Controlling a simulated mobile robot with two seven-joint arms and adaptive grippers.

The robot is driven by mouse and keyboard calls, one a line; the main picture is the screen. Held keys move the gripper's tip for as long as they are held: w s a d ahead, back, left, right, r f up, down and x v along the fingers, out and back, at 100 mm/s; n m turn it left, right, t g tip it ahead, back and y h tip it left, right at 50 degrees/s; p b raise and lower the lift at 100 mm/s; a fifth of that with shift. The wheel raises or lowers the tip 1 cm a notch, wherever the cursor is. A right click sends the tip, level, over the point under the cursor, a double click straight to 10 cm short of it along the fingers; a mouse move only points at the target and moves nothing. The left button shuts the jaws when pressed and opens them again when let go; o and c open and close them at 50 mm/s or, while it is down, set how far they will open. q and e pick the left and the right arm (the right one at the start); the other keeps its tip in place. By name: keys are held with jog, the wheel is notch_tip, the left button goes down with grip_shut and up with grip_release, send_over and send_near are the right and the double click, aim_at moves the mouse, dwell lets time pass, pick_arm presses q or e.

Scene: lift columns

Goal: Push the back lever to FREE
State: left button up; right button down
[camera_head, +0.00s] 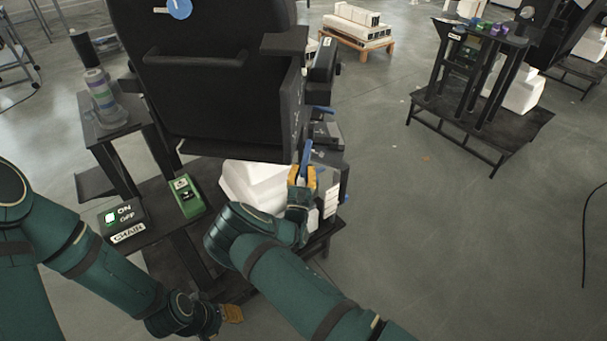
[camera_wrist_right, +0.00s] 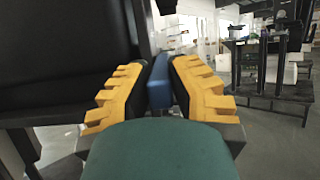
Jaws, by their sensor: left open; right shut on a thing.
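A blue lever (camera_head: 306,153) stands at the right side of the black machine, near its lower edge. My right gripper (camera_head: 302,176) is at this lever, with its yellow fingers around it. In the right wrist view the blue lever (camera_wrist_right: 160,82) is between the two yellow finger pads of my right gripper (camera_wrist_right: 160,88), which is shut on it. I cannot read any FREE marking near the lever. My left gripper (camera_head: 232,314) is low at the bottom of the head view, apart from the machine, open; its fingers are only partly visible.
The black machine (camera_head: 215,90) fills the upper middle. A box with ON/OFF and CHAIN labels (camera_head: 124,219) and a green box (camera_head: 187,197) sit on the dark shelf at left. White blocks (camera_head: 250,183) lie under the machine.

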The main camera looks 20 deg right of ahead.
jog(key=shift+w+d+f+b, duration=0.15)
jog(key=shift+f+b, duration=0.15)
jog(key=shift+f, duration=0.4)
jog(key=shift+w+f+b, duration=0.15)
jog(key=shift+f+b, duration=0.15)
jog(key=shift+f, duration=0.35)
jog(key=c, duration=0.9)
grip_release()
jog(key=shift+f, duration=0.1)
jog(key=shift+o, duration=0.2)
jog(key=v, duration=1.2)
